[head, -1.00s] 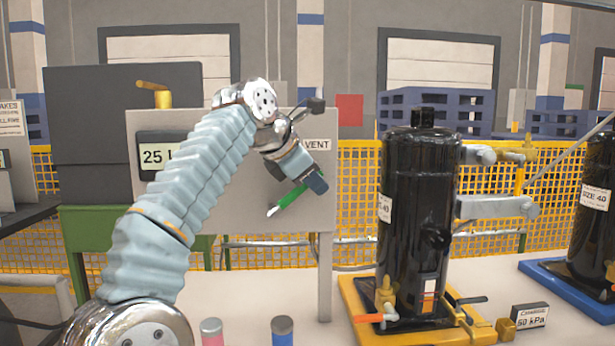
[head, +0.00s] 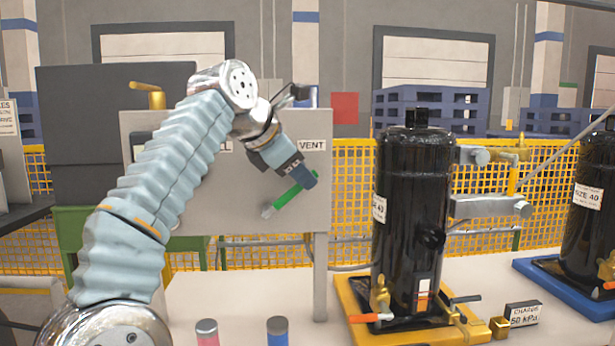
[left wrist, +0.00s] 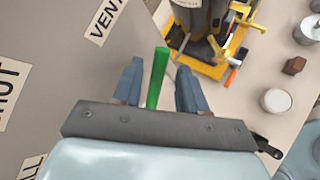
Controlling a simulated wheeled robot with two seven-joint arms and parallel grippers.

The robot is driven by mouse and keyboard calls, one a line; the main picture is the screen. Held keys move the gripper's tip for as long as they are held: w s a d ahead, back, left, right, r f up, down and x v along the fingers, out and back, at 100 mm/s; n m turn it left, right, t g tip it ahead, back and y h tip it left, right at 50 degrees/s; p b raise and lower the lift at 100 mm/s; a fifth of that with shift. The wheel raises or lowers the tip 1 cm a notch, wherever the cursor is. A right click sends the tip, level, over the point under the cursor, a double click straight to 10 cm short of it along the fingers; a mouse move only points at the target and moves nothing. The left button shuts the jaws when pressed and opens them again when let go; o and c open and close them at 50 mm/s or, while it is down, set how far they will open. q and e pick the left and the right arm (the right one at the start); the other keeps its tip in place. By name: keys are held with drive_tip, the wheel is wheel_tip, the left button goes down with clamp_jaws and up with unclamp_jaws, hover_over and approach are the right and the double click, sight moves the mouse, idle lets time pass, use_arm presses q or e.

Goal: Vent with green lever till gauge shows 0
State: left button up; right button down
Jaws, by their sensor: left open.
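The green lever (head: 290,195) sticks out from the grey panel (head: 250,215) below the VENT label (head: 312,146), slanting down to the left. My left gripper (head: 308,182) is at the lever in the head view. In the left wrist view the lever (left wrist: 158,78) stands between the two open fingers of that gripper (left wrist: 156,82), with a gap visible on each side. The gauge display on the panel is mostly hidden behind my left arm, so its reading cannot be seen. My right gripper is not in view.
A black compressor (head: 412,220) stands on a yellow pallet (head: 362,328) right of the panel. A sign (head: 523,314) reads 50 kPa. Two small cylinders, one pink (head: 207,334) and one blue (head: 277,333), stand at the front. A yellow mesh fence (head: 345,200) runs behind.

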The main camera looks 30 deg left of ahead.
use_arm(q)
drive_tip(key=v, duration=0.8)
drive_tip(key=shift+s, duration=0.1)
